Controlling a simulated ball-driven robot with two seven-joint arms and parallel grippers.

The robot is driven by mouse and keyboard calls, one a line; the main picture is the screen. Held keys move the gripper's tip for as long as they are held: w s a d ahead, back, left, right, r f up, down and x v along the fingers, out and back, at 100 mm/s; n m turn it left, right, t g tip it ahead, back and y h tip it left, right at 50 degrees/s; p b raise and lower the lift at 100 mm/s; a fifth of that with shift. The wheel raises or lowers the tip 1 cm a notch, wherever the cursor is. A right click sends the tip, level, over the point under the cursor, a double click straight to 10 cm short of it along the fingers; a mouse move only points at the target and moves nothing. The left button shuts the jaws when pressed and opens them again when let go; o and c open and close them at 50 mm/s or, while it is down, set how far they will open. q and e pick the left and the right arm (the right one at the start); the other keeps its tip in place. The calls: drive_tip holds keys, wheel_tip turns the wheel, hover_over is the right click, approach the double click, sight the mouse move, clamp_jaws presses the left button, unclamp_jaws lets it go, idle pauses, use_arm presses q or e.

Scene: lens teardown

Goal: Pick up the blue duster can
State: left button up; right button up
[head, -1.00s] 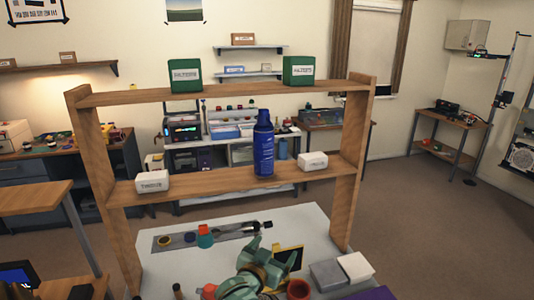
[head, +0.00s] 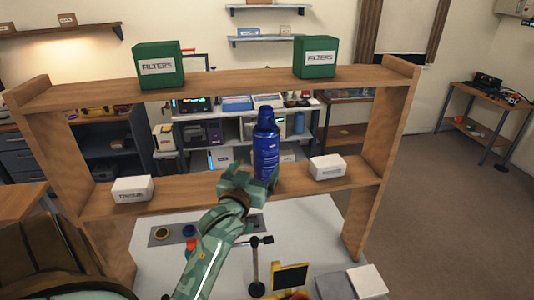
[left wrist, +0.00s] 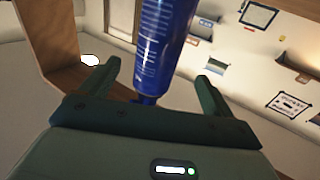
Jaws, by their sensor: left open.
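The blue duster can (head: 265,145) stands upright on the lower board of the wooden shelf (head: 210,191), right of its middle. My left gripper (head: 252,178) is at the can's lower left side in the head view, in front of the board, and hides part of its base. In the left wrist view the can (left wrist: 163,45) shows between the two spread green fingers (left wrist: 152,78). The fingers are open, with a gap on each side of the can. I see no grip on it. My right gripper is not in view.
White boxes stand on the same board, left (head: 132,189) and right (head: 327,167) of the can. Two green filter boxes (head: 158,65) sit on the upper board. The worktable (head: 300,233) below holds a black stand and small parts.

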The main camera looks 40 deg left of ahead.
sight(261, 160)
use_arm(q)
drive_tip(key=x, duration=0.5)
drive_tip(key=shift+w+a+f, duration=0.1)
drive_tip(key=shift+w+a, duration=0.05)
drive_tip(key=shift+w, duration=0.1)
drive_tip(key=shift+w+a, duration=0.1)
drive_tip(key=shift+w, duration=0.15)
drive_tip(key=shift+w+p, duration=0.25)
drive_tip(key=shift+p, duration=0.15)
drive_tip(key=x, duration=0.3)
drive_tip(key=shift+w+a+r+p, duration=0.1)
drive_tip(key=shift+w+r+p, duration=0.15)
drive_tip(key=shift+w+p, duration=0.15)
drive_tip(key=shift+w+a+f, duration=0.15)
drive_tip(key=shift+w+a, duration=0.05)
drive_tip(key=shift+w, duration=0.1)
drive_tip(key=shift+s+d, duration=0.1)
drive_tip(key=shift+s, duration=0.05)
drive_tip(key=c, duration=1.4)
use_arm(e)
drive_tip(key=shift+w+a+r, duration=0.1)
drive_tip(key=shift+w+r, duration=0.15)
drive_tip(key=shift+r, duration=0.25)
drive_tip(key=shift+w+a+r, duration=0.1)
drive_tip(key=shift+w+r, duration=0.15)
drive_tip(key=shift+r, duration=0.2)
